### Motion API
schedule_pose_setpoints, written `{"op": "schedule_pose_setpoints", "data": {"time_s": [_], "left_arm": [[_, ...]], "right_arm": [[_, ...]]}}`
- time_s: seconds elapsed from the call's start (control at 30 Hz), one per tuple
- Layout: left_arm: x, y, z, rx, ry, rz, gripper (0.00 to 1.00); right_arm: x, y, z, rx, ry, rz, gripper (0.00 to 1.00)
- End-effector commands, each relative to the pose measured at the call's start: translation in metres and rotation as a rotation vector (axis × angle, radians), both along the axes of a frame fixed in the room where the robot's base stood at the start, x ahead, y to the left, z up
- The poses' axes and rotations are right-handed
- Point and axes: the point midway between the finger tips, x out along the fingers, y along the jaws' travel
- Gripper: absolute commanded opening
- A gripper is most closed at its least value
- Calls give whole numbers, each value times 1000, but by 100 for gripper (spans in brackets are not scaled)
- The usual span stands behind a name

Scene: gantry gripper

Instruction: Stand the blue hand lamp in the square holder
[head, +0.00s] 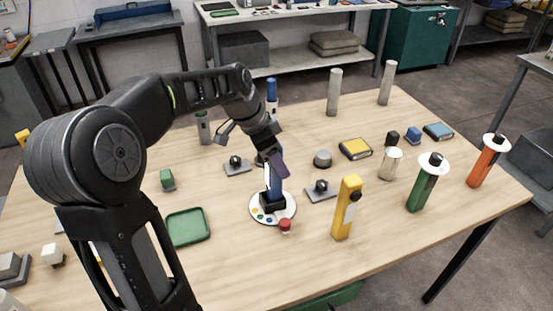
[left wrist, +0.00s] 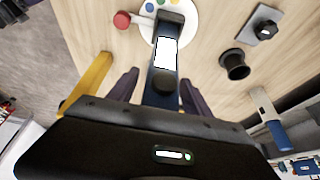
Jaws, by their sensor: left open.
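The blue hand lamp (head: 276,185) stands upright, its lower end in the black square holder (head: 271,201) on a round white base with coloured dots. In the left wrist view the lamp (left wrist: 165,55) shows its white panel and dark rounded top, and the white base (left wrist: 181,28) lies beyond it. My left gripper (head: 272,160) is open over the lamp, with a finger on each side; gaps show between the lamp and the fingers in the left wrist view (left wrist: 160,90). How deep the lamp sits in the holder is hard to tell. My right gripper is not in view.
A yellow lamp (head: 346,208) and a red knob (head: 285,226) stand close to the right. A green tray (head: 187,227) lies to the left. A second blue-topped item (head: 271,89) stands behind my gripper. Green (head: 424,186) and orange (head: 485,164) flanged pieces stand farther right.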

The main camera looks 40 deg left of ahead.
Motion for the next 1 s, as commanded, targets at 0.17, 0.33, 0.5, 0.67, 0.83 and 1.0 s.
{"op": "schedule_pose_setpoints", "data": {"time_s": [0.17,0.33,0.5,0.67,0.83,1.0], "left_arm": [[-3,3,13,2,-2,1,58],[-13,10,42,2,-5,2,58],[-24,18,76,2,-5,1,58],[-33,24,101,0,-3,1,58],[-37,26,112,0,-1,0,58],[-38,26,113,0,0,0,58]], "right_arm": [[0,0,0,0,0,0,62],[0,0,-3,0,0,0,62],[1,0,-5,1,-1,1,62],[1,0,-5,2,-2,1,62],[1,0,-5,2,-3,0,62],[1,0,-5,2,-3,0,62]]}}
